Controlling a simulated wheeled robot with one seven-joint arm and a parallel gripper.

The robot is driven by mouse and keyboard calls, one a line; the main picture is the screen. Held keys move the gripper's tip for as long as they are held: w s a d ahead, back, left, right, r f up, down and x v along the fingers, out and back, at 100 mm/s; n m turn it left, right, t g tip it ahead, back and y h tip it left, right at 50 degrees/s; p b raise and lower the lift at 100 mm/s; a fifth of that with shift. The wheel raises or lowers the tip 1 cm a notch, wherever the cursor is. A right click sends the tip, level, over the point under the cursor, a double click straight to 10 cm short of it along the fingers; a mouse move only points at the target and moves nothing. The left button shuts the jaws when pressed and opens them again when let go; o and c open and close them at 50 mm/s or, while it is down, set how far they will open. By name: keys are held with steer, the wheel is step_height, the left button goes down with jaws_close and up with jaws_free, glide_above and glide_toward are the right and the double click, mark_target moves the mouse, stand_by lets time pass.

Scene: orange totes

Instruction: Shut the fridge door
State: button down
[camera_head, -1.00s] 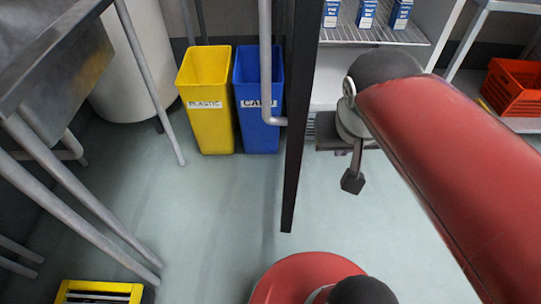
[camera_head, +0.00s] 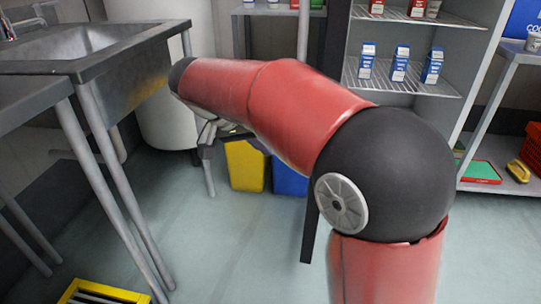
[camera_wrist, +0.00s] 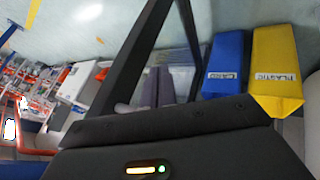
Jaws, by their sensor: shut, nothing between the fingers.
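The fridge (camera_head: 345,75) is a white cabinet with wire shelves in the head view, and its interior is exposed. Its door (camera_head: 310,225) stands open, seen nearly edge-on as a dark upright frame, partly hidden by my arm. A grey bar handle (camera_head: 303,35) is on the door's left side. In the wrist view a dark frame (camera_wrist: 128,62), apparently the door's, crosses the middle. My gripper (camera_head: 207,147) is shut and empty, left of the door in the head view. Its fingers (camera_wrist: 159,85) show close together in the wrist view; contact with the door cannot be told.
A yellow bin (camera_head: 245,168) and a blue bin (camera_head: 289,181) stand behind my arm. A steel sink table (camera_head: 120,50) is at the left, with a yellow-edged item (camera_head: 95,293) on the floor below. Blue-and-white cartons (camera_head: 400,63) stand in the fridge. Middle floor is clear.

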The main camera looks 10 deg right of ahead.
steer(key=d+f+b, duration=0.1)
steer(key=d+f, duration=0.5)
steer(key=d, duration=0.2)
steer(key=shift+s+d+f, duration=0.2)
steer(key=shift+s, duration=0.1)
steer(key=shift+d, duration=0.1)
